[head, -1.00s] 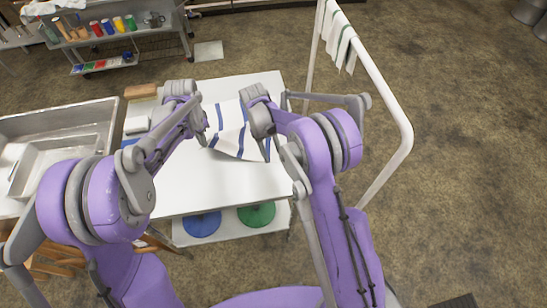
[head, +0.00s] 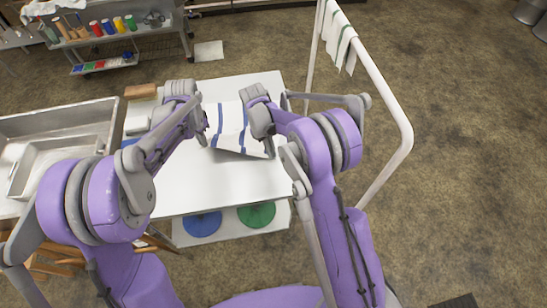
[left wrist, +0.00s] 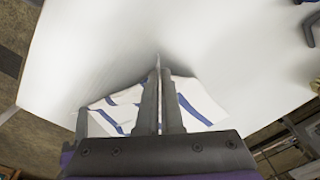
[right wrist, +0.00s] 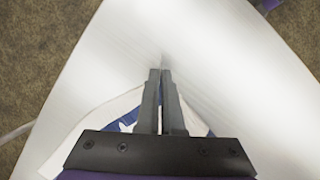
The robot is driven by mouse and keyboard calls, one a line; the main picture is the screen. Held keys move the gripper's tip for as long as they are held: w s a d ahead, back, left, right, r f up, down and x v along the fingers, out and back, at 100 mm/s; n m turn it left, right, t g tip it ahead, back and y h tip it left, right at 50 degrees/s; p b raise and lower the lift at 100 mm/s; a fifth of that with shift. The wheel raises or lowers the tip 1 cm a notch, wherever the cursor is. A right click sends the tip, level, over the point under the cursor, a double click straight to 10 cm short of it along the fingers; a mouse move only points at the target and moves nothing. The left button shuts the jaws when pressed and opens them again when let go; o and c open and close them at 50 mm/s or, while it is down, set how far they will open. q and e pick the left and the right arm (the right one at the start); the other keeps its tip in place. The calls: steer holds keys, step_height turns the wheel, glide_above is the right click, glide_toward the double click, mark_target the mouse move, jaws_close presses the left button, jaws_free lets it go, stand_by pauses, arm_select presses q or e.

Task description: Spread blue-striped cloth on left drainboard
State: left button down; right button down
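The blue-striped white cloth (head: 229,122) is bunched between my two grippers, over the white drainboard surface (head: 240,185) right of the sink. My left gripper (head: 206,134) is at the cloth's left side. In the left wrist view its fingers (left wrist: 159,75) are closed together, with the cloth (left wrist: 198,100) showing on both sides of them. My right gripper (head: 270,147) is at the cloth's right side. In the right wrist view its fingers (right wrist: 163,85) are closed, with the cloth (right wrist: 110,115) behind them. The pinched edges are mostly hidden by the fingers.
A metal sink (head: 60,140) is at the left. A brown block (head: 140,91) lies at the surface's back left. A white rail (head: 385,90) with a hanging striped towel (head: 340,40) stands at the right. Blue (head: 202,223) and green (head: 257,214) discs are below. The front surface is clear.

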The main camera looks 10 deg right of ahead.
steer(key=shift+r, duration=2.5)
arm_select(q)
steer(key=shift+r, duration=0.1)
